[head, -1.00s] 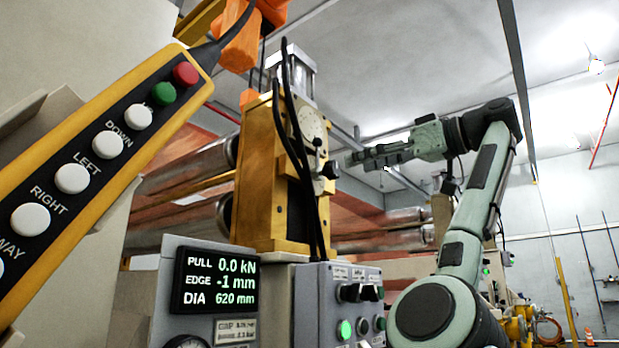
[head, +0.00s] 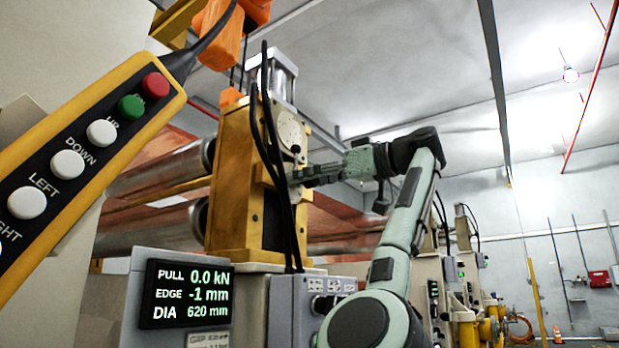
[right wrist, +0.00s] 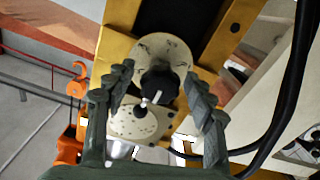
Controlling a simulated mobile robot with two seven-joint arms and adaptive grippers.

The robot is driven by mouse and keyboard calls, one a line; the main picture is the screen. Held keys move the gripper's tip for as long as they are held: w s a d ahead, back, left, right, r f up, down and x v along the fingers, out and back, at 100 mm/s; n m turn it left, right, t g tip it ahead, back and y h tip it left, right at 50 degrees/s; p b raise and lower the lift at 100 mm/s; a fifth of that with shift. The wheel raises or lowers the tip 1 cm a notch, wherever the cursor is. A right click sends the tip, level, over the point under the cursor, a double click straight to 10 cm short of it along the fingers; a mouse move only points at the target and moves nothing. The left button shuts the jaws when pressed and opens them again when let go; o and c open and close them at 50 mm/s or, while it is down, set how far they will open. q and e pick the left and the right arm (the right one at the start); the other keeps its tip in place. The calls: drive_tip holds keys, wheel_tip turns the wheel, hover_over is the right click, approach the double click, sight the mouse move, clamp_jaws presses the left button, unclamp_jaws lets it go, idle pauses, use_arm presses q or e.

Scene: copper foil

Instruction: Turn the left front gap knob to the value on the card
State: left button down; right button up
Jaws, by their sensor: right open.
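The gap knob (right wrist: 160,84) is black with a white mark, on a round cream plate (right wrist: 178,50) in the right wrist view. My right gripper (right wrist: 157,75) is open, with one finger on each side of the knob and space showing between. In the head view my right gripper (head: 300,177) is at the yellow roll stand (head: 232,180), and its fingers hide the knob. A cream dial (head: 290,128) with a small ball-ended pointer is above it. A small label beginning "GAP" (head: 210,341) is cut off at the bottom edge; its value is unreadable. My left gripper is not in view.
Black cables (head: 275,160) hang down the stand close to my right fingers. A yellow pendant (head: 90,150) with buttons fills the left. Below are a display (head: 187,294) reading PULL 0.0 kN, EDGE -1 mm, DIA 620 mm, and a switch box (head: 310,300).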

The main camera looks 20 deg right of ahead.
drive_tip(key=c, duration=1.1)
drive_tip(key=shift+c, duration=0.2)
drive_tip(key=shift+m, duration=0.4)
drive_tip(key=shift+f+m+b, duration=0.1)
drive_tip(key=shift+m+b, duration=0.2)
drive_tip(key=shift+m, duration=0.7)
drive_tip(key=m, duration=0.2)
drive_tip(key=shift+m, duration=0.4)
drive_tip(key=m, duration=0.4)
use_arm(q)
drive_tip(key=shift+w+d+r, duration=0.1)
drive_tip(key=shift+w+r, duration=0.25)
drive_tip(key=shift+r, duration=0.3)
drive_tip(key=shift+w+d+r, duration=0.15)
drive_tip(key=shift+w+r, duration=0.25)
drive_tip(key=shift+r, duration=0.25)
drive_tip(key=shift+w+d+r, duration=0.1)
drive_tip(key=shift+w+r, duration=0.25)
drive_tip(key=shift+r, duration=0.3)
use_arm(e)
drive_tip(key=shift+m, duration=1.1)
